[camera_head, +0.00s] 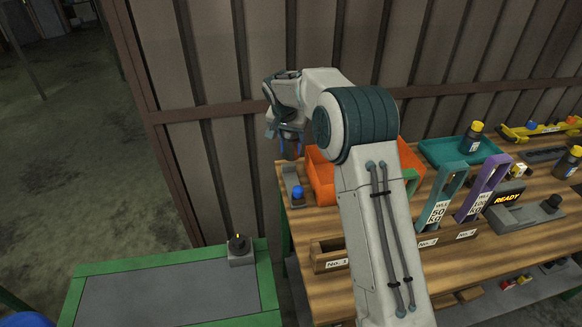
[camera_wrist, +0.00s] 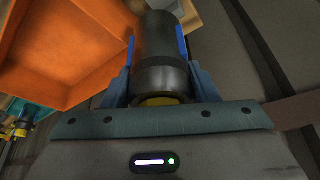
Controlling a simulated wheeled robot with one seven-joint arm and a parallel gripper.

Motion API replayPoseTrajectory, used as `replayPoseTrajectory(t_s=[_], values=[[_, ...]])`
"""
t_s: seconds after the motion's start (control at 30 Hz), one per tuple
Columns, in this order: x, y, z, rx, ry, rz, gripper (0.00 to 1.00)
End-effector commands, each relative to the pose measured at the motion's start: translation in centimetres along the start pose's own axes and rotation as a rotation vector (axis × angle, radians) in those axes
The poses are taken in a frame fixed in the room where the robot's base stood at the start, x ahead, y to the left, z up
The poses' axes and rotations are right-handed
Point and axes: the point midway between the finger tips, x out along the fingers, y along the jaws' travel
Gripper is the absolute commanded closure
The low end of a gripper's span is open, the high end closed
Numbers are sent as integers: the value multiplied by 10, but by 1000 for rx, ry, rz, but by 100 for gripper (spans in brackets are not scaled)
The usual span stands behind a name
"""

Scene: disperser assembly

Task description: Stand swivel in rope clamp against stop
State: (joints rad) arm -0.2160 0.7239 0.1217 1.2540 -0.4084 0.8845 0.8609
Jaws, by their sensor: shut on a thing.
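My gripper (camera_head: 291,148) is at the far left corner of the wooden bench, pointing down above a grey tray-like fixture (camera_head: 289,172). That fixture may be the rope clamp with its stop, but I cannot be sure. A dark piece with a blue top (camera_head: 298,194) stands at its near end. In the wrist view my gripper (camera_wrist: 159,50) is shut on a dark cylinder (camera_wrist: 161,72) with a yellow part near the palm, seemingly the swivel. The blue finger pads press its two sides. Its far end appears clear of any surface, though contact there cannot be told.
An orange bin (camera_head: 322,180) is close beside the gripper and fills the upper left of the wrist view (camera_wrist: 65,50). Similar yellow-topped dark pieces stand in a teal tray (camera_head: 450,151) and at the right. A green-edged table (camera_head: 165,262) holds a dark knob on a grey block (camera_head: 241,259).

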Motion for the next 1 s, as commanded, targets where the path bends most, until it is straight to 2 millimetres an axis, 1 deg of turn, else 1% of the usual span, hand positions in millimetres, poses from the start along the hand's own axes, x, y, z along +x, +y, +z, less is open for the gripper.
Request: replayPoseTrajectory(t_s=[0.07,0.2,0.33,0.57,0.8,1.0], values=[[5,0,2,-1,0,0,92],[28,0,12,-2,-2,1,92],[46,0,19,-1,-1,1,92],[62,0,26,0,0,0,92],[88,0,36,0,0,0,92],[90,0,37,0,3,-2,92]])
